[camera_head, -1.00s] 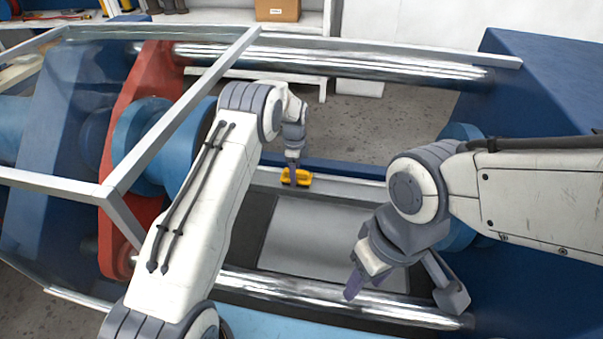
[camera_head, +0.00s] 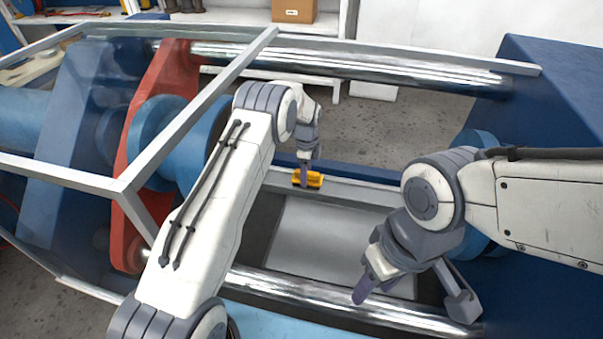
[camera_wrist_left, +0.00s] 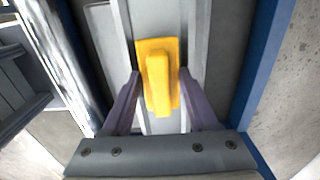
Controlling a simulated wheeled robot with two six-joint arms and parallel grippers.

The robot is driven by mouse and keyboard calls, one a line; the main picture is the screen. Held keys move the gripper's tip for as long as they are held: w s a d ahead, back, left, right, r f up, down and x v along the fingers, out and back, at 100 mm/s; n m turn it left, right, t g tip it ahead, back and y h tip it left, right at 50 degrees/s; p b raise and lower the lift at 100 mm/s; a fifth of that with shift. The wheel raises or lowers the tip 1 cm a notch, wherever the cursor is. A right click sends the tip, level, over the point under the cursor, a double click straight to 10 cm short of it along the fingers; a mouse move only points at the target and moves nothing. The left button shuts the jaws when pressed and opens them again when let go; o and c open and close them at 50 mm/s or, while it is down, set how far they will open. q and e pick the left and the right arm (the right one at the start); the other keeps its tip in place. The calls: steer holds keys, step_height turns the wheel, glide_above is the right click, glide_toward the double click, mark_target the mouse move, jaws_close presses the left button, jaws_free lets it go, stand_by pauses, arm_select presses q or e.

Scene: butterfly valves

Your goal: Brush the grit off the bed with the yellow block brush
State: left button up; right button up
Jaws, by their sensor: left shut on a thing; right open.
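The yellow block brush (camera_head: 312,179) is in my left gripper (camera_head: 304,180), over the far rail of the machine bed (camera_head: 335,245). In the left wrist view the brush (camera_wrist_left: 158,75) sits between the two purple fingers, its raised handle toward the camera. I cannot tell whether its underside touches the rail. The bed's flat grey plate lies in front of it, between the rails. I cannot make out grit on the bed. My right gripper (camera_head: 364,288) is open and empty above the near side of the bed.
A near polished rod (camera_head: 330,303) and a far one (camera_head: 340,68) run along the machine. A pale guard frame (camera_head: 120,185) and a red plate (camera_head: 150,110) stand left. A blue block (camera_head: 560,120) stands right. A cardboard box (camera_head: 293,10) sits behind.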

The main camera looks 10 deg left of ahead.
arm_select(q)
steer(key=shift+d, duration=2.75)
steer(key=shift+d+b, duration=0.8)
steer(key=shift+d, duration=3)
steer(key=shift+a+p, duration=0.75)
steer(key=shift+a, duration=6.8)
steer(key=shift+r+p, duration=2.9)
steer(key=shift+r, duration=1.15)
